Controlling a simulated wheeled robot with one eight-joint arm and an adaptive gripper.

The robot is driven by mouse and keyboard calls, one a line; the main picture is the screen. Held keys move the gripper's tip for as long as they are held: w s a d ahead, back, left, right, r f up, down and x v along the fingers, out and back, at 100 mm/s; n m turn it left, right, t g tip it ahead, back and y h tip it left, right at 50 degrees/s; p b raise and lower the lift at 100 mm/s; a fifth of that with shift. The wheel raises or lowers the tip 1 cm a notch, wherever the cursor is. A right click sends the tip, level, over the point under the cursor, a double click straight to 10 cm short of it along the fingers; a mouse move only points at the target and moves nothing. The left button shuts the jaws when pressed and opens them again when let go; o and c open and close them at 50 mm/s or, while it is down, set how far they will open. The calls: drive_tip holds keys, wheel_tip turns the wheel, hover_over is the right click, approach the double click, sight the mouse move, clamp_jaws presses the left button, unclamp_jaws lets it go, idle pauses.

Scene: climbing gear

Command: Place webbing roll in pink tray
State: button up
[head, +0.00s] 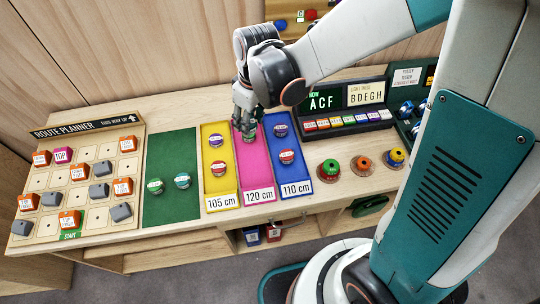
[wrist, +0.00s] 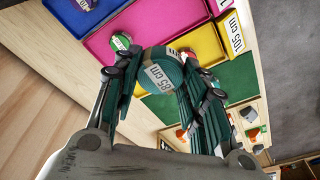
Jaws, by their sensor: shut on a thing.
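My gripper (wrist: 165,75) is shut on a teal webbing roll (wrist: 160,54) with a white label that reads 85 cm. In the head view my gripper (head: 243,122) hangs over the upper part of the pink tray (head: 257,172), close to the yellow tray's edge, and largely hides the held roll. The pink tray is marked 120 cm and also shows in the wrist view (wrist: 160,18), beyond the held roll. Another small green roll (wrist: 121,41) lies in it beside my finger. How high the held roll is above the tray is hard to tell.
The yellow tray (head: 217,187) is left of the pink one and the blue tray (head: 290,180) right; each holds two rolls. Two rolls lie on the green mat (head: 170,150). Colored spools (head: 363,163) and a display panel (head: 345,97) stand at right. The pink tray's front half is clear.

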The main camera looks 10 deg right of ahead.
sight(253, 164)
wheel_tip(253, 164, down, 20)
drive_tip(key=b, duration=1.4)
drive_tip(key=shift+s+d, duration=0.1)
drive_tip(key=shift+f, duration=0.1)
drive_tip(key=shift+f+b, duration=0.15)
drive_tip(key=shift+b, duration=0.15)
drive_tip(key=o, duration=1)
drive_tip(key=shift+o, duration=0.2)
drive_tip(key=shift+r, duration=0.25)
wheel_tip(253, 164, up, 12)
drive_tip(key=s+d+p, duration=0.1)
drive_tip(key=p, duration=0.3)
drive_tip(key=shift+s+d+p, duration=0.15)
drive_tip(key=shift+s+p, duration=0.05)
drive_tip(key=shift+p, duration=0.15)
